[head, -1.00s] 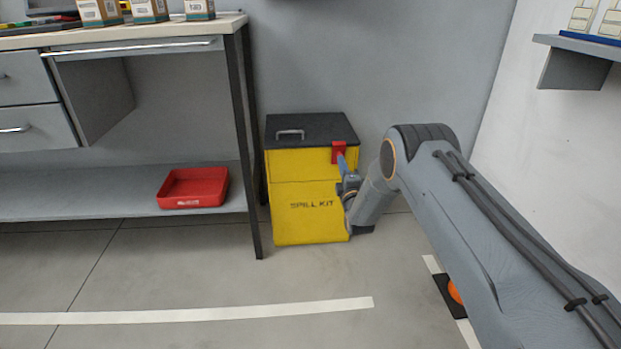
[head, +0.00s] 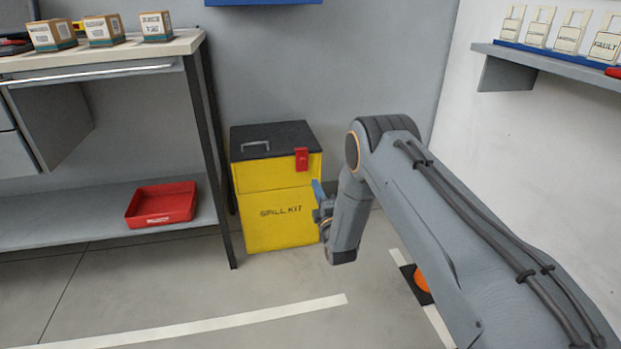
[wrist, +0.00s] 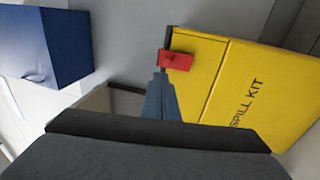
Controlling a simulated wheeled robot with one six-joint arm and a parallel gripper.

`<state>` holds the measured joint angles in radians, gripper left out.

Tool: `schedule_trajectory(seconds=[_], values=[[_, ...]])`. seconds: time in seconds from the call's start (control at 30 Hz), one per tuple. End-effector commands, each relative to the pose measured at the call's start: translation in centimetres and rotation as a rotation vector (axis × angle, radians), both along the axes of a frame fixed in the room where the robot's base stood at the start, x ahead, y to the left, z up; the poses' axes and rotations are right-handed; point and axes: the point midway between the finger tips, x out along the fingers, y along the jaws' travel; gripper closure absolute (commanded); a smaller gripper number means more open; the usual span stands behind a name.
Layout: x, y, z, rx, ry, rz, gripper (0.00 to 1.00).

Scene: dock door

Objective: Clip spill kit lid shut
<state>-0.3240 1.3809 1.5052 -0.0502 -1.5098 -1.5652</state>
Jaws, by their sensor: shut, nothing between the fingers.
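The yellow spill kit (head: 278,215) stands on the floor against the back wall, with its black lid (head: 270,137) down on top. A red clip (head: 301,158) lies over the lid's front edge, near the right corner. In the wrist view the clip (wrist: 176,60) shows beside the yellow body (wrist: 240,85). My gripper (head: 317,186) is just below and to the right of the clip in the head view, apart from it there. In the wrist view its shut fingers (wrist: 160,78) point toward the clip; a small gap is hard to judge. Nothing is held.
A workbench with cartons (head: 103,30) stands left of the kit, its dark leg close by. A red tray (head: 162,205) sits on its lower shelf. A wall shelf (head: 545,62) with padlock-like tags is at right. A blue box (wrist: 50,45) shows in the wrist view.

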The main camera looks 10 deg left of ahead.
Motion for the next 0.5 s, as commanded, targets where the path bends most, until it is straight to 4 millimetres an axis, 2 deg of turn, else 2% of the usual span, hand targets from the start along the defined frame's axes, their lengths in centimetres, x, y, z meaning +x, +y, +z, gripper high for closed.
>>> schedule_trajectory(seconds=[0.2,0.5], values=[[-2.1,-0.7,0.2,0.0,0.0,0.002,1.0],[-2.5,-0.6,0.2,0.0,-0.002,0.004,1.0]])
